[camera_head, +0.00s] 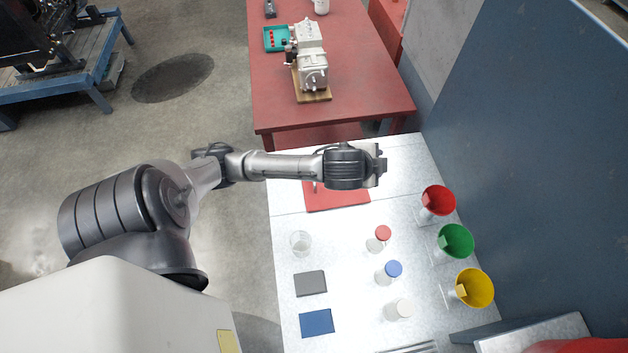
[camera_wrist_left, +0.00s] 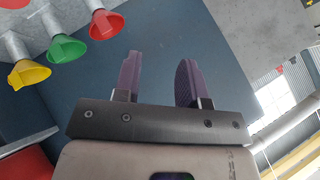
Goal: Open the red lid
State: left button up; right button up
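A clear jar with a red lid (camera_head: 383,232) stands upright on the white table (camera_head: 345,250), and the lid sits on top of it. My left arm comes in from the left, above the far part of the table. My left gripper (camera_head: 382,165) is beyond the red-lidded jar and apart from it. In the left wrist view its two purple fingers (camera_wrist_left: 160,65) are spread with nothing between them and face the blue wall. The jar is not in the left wrist view. My right gripper is not in view.
A blue-lidded jar (camera_head: 393,269) and a white-lidded jar (camera_head: 399,309) stand nearer. Red (camera_head: 438,200), green (camera_head: 456,241) and yellow (camera_head: 474,288) funnels line the right side by the blue wall (camera_head: 540,130). A glass beaker (camera_head: 301,243) stands left.

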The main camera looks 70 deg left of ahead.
pick_arm(q)
jog(key=s+a+f+m+g+y+b, duration=0.15)
jog(key=a+f+g, duration=0.3)
jog(key=a, duration=0.55)
jog(key=a+f+m+g+h+b, duration=0.1)
jog(key=a+f+m+g+b, duration=0.3)
jog(key=a, duration=0.6)
jog(key=s+f+m+g+h, duration=0.1)
jog(key=s+f+m, duration=0.1)
jog(key=f, duration=0.3)
jog(key=s+d+f+m+h, duration=0.1)
jog(key=s+f+m, duration=0.1)
jog(key=f, duration=0.4)
jog(key=s+f+m+g+h+p, duration=0.1)
jog(key=s+f+m, duration=0.1)
jog(key=f+m, duration=0.2)
jog(key=shift+d+f+m+g+h, duration=0.25)
jog(key=shift+f+m+g+h, duration=0.1)
jog(key=shift+f, duration=0.8)
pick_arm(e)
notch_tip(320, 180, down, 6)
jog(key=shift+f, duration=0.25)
